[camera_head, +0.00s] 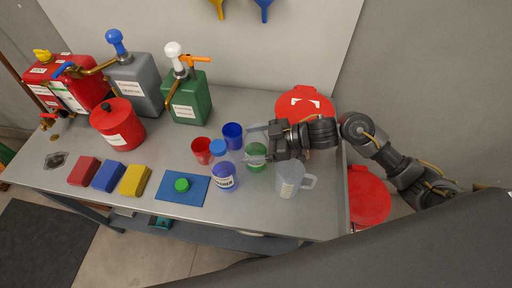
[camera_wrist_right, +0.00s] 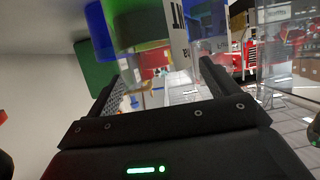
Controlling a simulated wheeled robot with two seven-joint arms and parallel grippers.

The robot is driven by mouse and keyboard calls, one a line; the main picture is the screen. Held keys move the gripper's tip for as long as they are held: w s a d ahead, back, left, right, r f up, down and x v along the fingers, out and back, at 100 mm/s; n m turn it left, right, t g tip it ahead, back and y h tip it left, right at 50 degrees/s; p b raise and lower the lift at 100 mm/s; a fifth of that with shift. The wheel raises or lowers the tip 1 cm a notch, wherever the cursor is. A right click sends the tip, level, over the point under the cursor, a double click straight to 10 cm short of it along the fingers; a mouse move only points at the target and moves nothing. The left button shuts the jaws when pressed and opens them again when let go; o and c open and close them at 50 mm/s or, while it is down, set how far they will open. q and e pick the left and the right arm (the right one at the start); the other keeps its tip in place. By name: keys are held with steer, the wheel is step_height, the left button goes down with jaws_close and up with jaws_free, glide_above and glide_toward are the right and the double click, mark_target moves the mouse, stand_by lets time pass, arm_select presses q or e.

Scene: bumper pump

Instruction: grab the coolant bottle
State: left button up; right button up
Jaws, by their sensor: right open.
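A bottle with green contents (camera_head: 256,155), which I take for the coolant bottle, stands on the grey table, partly covered by my right gripper. My right gripper (camera_head: 252,142) is open and points left at this bottle. In the right wrist view a green band (camera_wrist_right: 143,25) and a white label ending in "NT" (camera_wrist_right: 180,32) show just ahead of the fingers. I cannot tell whether the bottle is between the fingers or just beyond them. My left gripper is not in view.
A clear bottle with blue liquid (camera_head: 224,180) stands just left of the gripper. A red cup (camera_head: 201,150) and a blue cup (camera_head: 233,134) are close behind. A clear jug (camera_head: 290,180) stands right of the green bottle. A red lid (camera_head: 305,101) lies behind my wrist.

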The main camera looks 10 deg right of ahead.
steer(key=shift+w+a+f, duration=0.15)
steer(key=shift+a+f, duration=0.1)
steer(key=shift+a, duration=0.35)
steer(key=shift+d, duration=0.1)
steer(key=c, duration=1.3)
steer(key=shift+r, duration=0.15)
steer(key=shift+r, duration=4.8)
steer(key=shift+r, duration=0.1)
